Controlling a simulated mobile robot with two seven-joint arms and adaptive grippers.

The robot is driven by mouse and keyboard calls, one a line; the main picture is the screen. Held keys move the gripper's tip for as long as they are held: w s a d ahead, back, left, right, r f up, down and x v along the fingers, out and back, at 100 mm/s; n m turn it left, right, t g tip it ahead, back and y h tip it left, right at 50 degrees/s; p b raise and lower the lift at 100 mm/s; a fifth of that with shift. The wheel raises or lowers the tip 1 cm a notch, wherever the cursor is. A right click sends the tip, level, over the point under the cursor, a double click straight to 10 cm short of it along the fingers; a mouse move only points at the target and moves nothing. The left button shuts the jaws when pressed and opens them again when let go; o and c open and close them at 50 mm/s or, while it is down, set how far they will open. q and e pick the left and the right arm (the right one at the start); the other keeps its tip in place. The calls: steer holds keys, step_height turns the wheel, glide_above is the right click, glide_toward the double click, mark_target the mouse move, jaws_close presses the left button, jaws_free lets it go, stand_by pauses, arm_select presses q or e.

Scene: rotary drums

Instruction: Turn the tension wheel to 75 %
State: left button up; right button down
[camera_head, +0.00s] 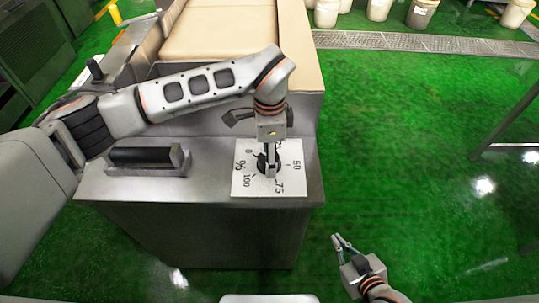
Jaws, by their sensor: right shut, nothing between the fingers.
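The tension wheel (262,164) is a small black knob on a white scale plate (242,189) on top of a steel cabinet. The plate carries the marks 0, 50, 75, 100 and a % sign. My left arm reaches in from the left, and its gripper (270,168) points down at the wheel. The fingers cover part of the wheel, so I cannot tell whether they grip it or where the wheel's pointer stands. My right gripper (341,244) is shut and empty, low over the green floor to the right of the cabinet, away from the wheel.
A black bar handle (142,155) on a steel mount lies on the cabinet left of the plate. A beige belt (220,32) runs behind. White buckets (378,9) stand at the back, and a steel frame (508,120) is at the right. The floor right of the cabinet is clear.

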arm_select(q)
steer(key=shift+f, duration=0.4)
arm_select(e)
steer(key=shift+w+r, duration=0.25)
steer(key=shift+r, duration=0.15)
arm_select(q)
steer(key=c, duration=1.1)
arm_select(e)
steer(key=shift+f, duration=0.2)
